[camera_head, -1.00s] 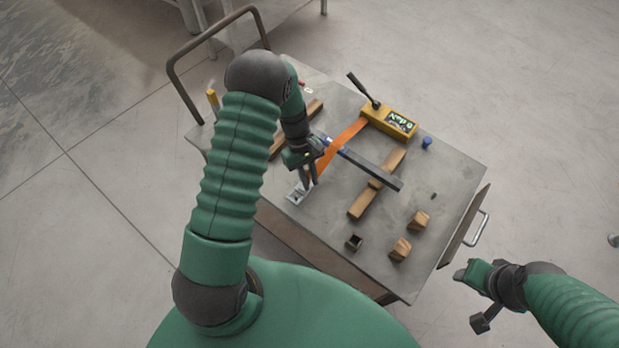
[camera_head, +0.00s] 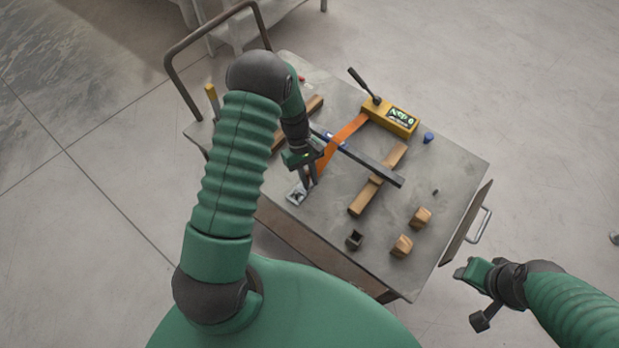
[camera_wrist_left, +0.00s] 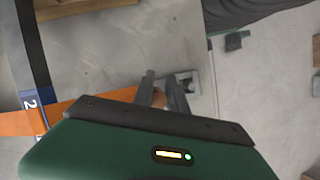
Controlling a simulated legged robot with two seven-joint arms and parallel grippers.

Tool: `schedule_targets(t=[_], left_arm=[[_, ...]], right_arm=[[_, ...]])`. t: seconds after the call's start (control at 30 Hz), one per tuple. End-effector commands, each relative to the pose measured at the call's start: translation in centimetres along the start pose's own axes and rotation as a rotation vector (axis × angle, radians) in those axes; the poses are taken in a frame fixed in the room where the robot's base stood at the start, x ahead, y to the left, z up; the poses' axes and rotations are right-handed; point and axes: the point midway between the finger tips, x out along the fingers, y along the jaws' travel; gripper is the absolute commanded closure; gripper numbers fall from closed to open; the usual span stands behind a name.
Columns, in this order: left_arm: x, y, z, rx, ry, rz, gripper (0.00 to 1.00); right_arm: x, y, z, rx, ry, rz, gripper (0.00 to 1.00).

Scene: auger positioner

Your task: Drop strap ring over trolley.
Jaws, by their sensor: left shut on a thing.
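The trolley (camera_head: 448,185) has a grey flat top. An orange strap (camera_head: 343,138) runs from a yellow ratchet box (camera_head: 391,117) toward the near left corner. My left gripper (camera_head: 309,182) is shut on the strap's end there, just above or at a small metal plate (camera_head: 297,194). In the left wrist view the fingers (camera_wrist_left: 163,94) are close together over the orange strap (camera_wrist_left: 97,101), beside the metal plate (camera_wrist_left: 187,85). No ring can be made out clearly; the fingers hide the strap's tip. My right gripper (camera_head: 476,295) hangs off the trolley's right side, apart from everything.
A dark bar (camera_head: 368,164) with a blue band crosses the strap. Wooden pieces (camera_head: 377,180), small wood blocks (camera_head: 402,245), a dark square tube (camera_head: 354,239) and a blue cap (camera_head: 428,137) lie on the top. A tubular handle (camera_head: 171,68) rises at the far left.

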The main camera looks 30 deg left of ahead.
Motion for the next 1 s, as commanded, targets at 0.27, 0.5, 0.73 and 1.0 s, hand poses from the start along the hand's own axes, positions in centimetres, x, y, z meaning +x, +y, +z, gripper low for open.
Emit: schedule_targets(t=[0.27, 0.5, 0.73, 1.0], left_arm=[[0.2, 0.0, -0.1, 0.000, 0.000, 0.001, 0.60], [0.2, 0.0, -0.1, 0.000, 0.000, 0.000, 0.57], [-1.5, 0.1, -0.2, 0.000, 0.003, 0.003, 0.57], [-9.1, 0.1, -0.3, 0.000, 0.006, 0.005, 0.57]], right_arm=[[0.1, 0.0, 0.0, 0.000, 0.000, 0.000, 0.56], [0.1, 0.0, 0.0, 0.000, 0.000, 0.000, 0.56], [0.1, 0.0, 0.0, 0.000, 0.000, 0.000, 0.56], [0.1, 0.0, 0.0, 0.000, 0.000, 0.000, 0.56]])
